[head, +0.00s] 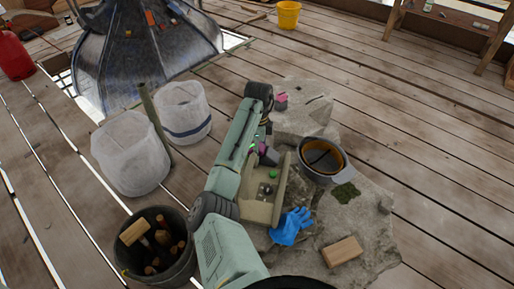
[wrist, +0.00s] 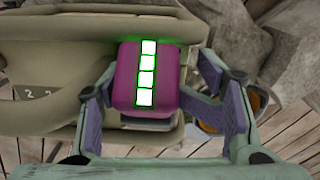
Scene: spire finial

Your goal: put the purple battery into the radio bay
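The purple battery (wrist: 125,80) has a column of lit white squares with a green glow. In the wrist view it is between the fingers of my gripper (wrist: 156,75). The left finger is close against it; a gap shows by the right fingertip, so my gripper looks open around it. In the head view the battery (head: 268,155) shows partly behind my arm, at the far end of the khaki radio (head: 262,211). The radio's body (wrist: 60,75) fills the left of the wrist view. The bay's opening is hidden, and I cannot tell how deep the battery sits.
The radio rests on a stone slab (head: 365,235). Near it are a dark-lined bowl (head: 338,175), a blue glove (head: 290,228), moss (head: 345,193) and a wooden block (head: 342,252). A small pink object (head: 281,97) is on the farther stone. A tool bucket (head: 150,270) stands left.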

